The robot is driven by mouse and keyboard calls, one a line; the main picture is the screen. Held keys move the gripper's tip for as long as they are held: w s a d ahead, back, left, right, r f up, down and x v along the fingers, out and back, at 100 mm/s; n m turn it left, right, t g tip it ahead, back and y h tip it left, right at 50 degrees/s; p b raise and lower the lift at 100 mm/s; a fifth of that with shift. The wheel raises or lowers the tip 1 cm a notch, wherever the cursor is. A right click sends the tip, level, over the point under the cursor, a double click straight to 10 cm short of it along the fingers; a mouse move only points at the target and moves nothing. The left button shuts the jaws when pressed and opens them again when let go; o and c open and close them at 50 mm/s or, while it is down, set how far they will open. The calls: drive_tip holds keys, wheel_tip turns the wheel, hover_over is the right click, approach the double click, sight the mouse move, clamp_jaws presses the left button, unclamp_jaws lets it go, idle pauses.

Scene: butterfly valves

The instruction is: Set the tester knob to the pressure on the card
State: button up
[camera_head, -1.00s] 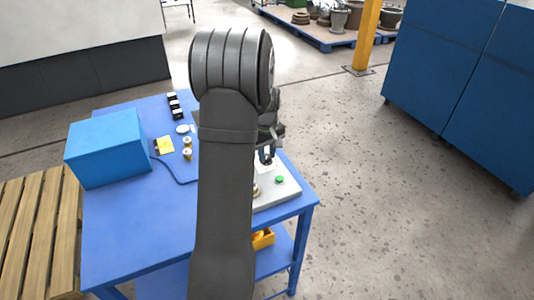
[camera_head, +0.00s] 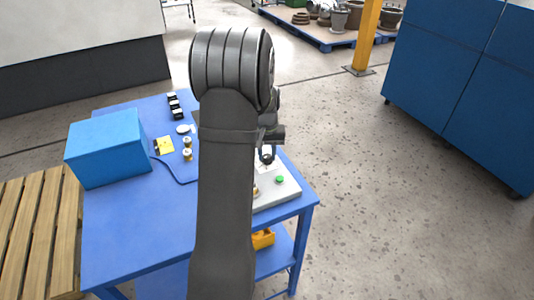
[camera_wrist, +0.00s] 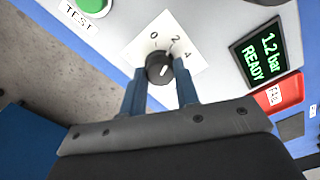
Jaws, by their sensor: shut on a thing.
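The dark round tester knob (camera_wrist: 155,62) sits on a white dial label with 0, 2 and 4 in the wrist view. Its white mark points up and right, roughly towards the 2. My gripper (camera_wrist: 160,68) has its blue fingers on either side of the knob and is shut on it. The tester's screen (camera_wrist: 259,54) reads 1.2 bar READY in green. The tester (camera_head: 284,193) stands at the table's right end in the head view, partly behind my arm.
A green TEST button (camera_head: 280,180) is on the tester, near the knob.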

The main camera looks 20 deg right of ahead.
sight(267, 156)
drive_tip(key=shift+m, duration=0.3)
drive_tip(key=o, duration=1)
drive_tip(key=shift+c, duration=0.2)
wheel_tip(267, 156, up, 18)
drive_tip(key=shift+f, duration=0.25)
wheel_tip(267, 156, down, 18)
drive_tip(key=shift+r, duration=0.25)
idle(0.4)
